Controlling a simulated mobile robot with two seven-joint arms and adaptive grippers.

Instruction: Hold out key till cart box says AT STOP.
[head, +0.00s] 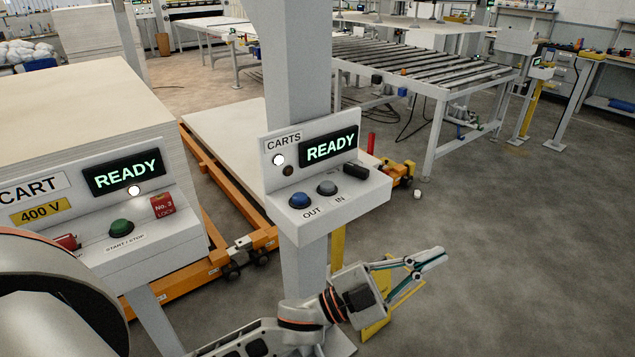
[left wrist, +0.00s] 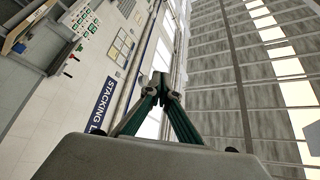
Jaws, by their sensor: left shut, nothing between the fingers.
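The carts box (head: 330,188) is on a grey post in the middle of the head view. Its display (head: 331,147) reads READY, and a white lamp (head: 278,160) beside it is lit. The blue key (head: 300,200) is marked OUT and the grey key (head: 327,187) is marked IN. My left gripper (head: 436,256) is shut and empty, to the right of the box and lower than it, touching neither key. It also shows in the left wrist view (left wrist: 161,80), pointing toward the walls and ceiling. My right gripper is not in view.
Another box (head: 95,205) at the left, marked CART and 400 V, also reads READY and has a green START/STOP button (head: 121,228). An orange cart (head: 225,175) with a pale board stands behind the post. A roller conveyor (head: 420,70) is farther back.

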